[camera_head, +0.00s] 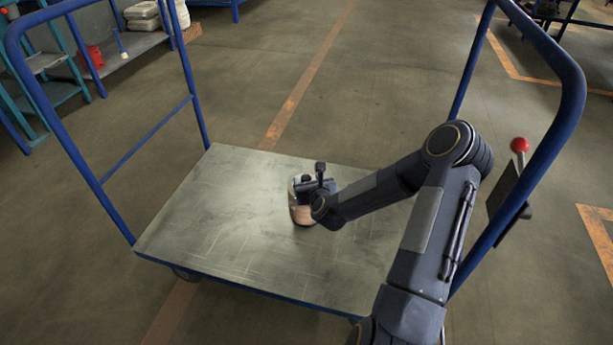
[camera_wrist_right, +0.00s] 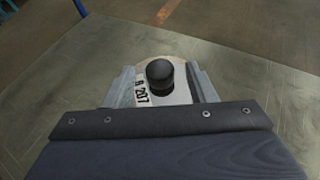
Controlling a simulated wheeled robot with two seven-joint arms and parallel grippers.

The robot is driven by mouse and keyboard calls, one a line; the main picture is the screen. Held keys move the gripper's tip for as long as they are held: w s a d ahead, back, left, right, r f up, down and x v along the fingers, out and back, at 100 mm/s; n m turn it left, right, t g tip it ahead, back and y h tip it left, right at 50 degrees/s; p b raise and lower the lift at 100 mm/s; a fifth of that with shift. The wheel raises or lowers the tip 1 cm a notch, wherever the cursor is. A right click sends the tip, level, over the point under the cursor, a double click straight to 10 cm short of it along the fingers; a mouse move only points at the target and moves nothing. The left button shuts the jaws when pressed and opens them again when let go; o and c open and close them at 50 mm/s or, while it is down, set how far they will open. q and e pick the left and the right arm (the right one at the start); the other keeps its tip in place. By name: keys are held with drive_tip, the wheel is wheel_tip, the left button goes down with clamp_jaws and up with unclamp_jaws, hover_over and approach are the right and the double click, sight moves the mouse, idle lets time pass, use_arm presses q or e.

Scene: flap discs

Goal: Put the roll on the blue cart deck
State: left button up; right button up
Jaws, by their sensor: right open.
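The roll (camera_head: 302,214) stands on the blue cart's deck (camera_head: 215,225), near the middle. It is pale and brownish, and my right gripper and wrist hide part of it. In the right wrist view the roll (camera_wrist_right: 180,95) shows a light surface with dark print and a black round knob on top. My right gripper (camera_head: 304,192) is at the roll's top, with its fingers (camera_wrist_right: 162,88) on either side of it. The jaws are open around the roll. My left gripper is not in view.
The cart has blue tubular handles at its left (camera_head: 88,165) and right (camera_head: 568,110) ends. A lever with a red ball (camera_head: 519,145) is by the right handle. Shelving (camera_head: 125,50) stands at the upper left. The deck's left part is clear.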

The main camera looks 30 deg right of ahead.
drive_tip(key=s+a+r+n+g+y+p, duration=0.1)
drive_tip(key=s+a+r+n+y, duration=0.25)
drive_tip(key=a+r+n, duration=0.4)
drive_tip(key=s+a+r+n+g+y, duration=0.15)
drive_tip(key=s+a+r+n, duration=0.35)
drive_tip(key=n, duration=0.6)
drive_tip(key=s+a+r+n+g+y, duration=0.1)
drive_tip(key=s+a+r+n+g, duration=0.1)
drive_tip(key=s+n, duration=0.8)
drive_tip(key=s+a+r+n+g+y, duration=0.2)
drive_tip(key=s+a+n, duration=0.3)
drive_tip(key=s+n, duration=0.5)
drive_tip(key=s+r, duration=0.1)
drive_tip(key=s, duration=0.2)
drive_tip(key=shift+a+r+g, duration=0.2)
drive_tip(key=shift+r+g, duration=0.15)
drive_tip(key=shift+r, duration=0.05)
